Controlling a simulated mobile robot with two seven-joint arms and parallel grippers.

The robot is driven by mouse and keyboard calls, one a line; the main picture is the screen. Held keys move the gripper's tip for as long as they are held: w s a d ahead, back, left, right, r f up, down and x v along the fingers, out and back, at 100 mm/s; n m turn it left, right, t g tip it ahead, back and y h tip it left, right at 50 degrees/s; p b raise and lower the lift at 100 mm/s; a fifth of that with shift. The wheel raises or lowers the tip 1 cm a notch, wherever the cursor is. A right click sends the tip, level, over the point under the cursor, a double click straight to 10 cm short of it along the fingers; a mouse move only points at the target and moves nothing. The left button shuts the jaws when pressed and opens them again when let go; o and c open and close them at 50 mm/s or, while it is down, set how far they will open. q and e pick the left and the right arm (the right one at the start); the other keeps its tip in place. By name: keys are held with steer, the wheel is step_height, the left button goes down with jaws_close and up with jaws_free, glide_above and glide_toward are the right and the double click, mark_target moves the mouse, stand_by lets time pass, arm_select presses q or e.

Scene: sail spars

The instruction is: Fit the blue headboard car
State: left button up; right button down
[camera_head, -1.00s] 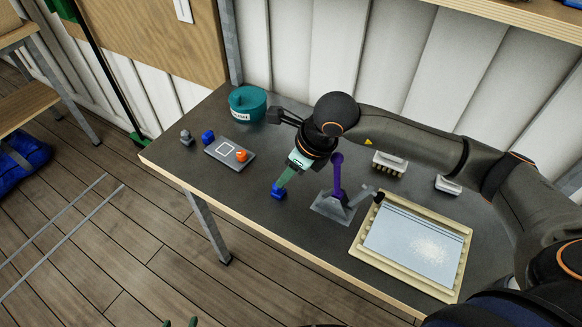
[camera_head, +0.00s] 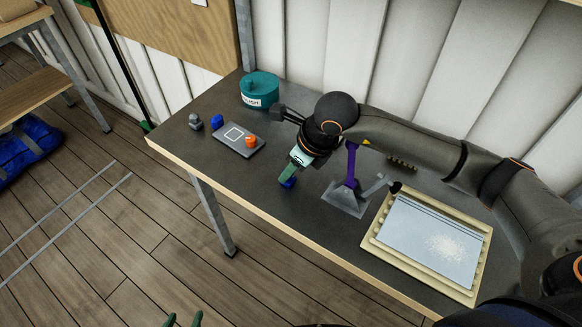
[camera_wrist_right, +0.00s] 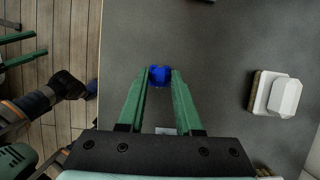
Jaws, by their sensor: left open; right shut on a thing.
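A blue car (camera_head: 288,183) is between the fingertips of my right gripper (camera_head: 293,178), low over the dark bench top. In the right wrist view the same blue car (camera_wrist_right: 160,76) sits between the green fingertips (camera_wrist_right: 160,82), which are shut on it. I cannot tell whether it touches the bench. A purple upright (camera_head: 351,165) on a grey base plate (camera_head: 345,198) stands to the right of it. My left gripper (camera_head: 184,320) shows only its green tips at the bottom edge, open, over the floor and away from the bench.
Another blue piece (camera_head: 217,120) and a grey piece (camera_head: 196,122) stand at the bench's left. An orange piece (camera_head: 250,141) sits on a grey plate (camera_head: 229,143). A teal tub (camera_head: 259,90) is behind. A cream-rimmed tray (camera_head: 375,243) lies right. My right arm crosses the back.

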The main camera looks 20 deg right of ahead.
steer(key=shift+r, duration=0.1)
steer(key=shift+r+p, duration=1.15)
steer(key=shift+r, duration=0.8)
steer(key=shift+f, duration=0.1)
